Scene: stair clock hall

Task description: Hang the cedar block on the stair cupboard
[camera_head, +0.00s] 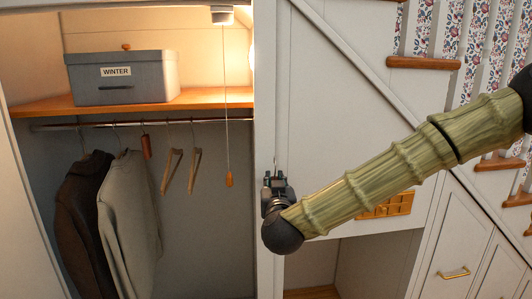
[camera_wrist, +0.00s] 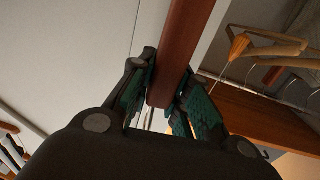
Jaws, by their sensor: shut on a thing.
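My gripper (camera_head: 274,184) is shut on a reddish-brown wooden block (camera_wrist: 182,50), which looks like the cedar block. The wrist view shows the block between the two green-padded fingers (camera_wrist: 160,105), reaching away from them. In the head view the block is mostly hidden, and a thin wire shows just above the fingers. The gripper is in front of the post to the right of the open stair cupboard (camera_head: 190,250). Inside the cupboard a metal rail (camera_head: 85,126) runs below the shelf. A similar reddish block (camera_head: 146,147) hangs from it.
A dark jacket (camera_head: 84,215), a pale jacket (camera_head: 130,215) and two wooden hangers (camera_head: 194,171) hang on the rail. A pull cord with an orange knob (camera_head: 229,179) hangs right of them. A grey WINTER box (camera_head: 125,78) stands on the shelf (camera_head: 215,98). Bare rail shows near the cord.

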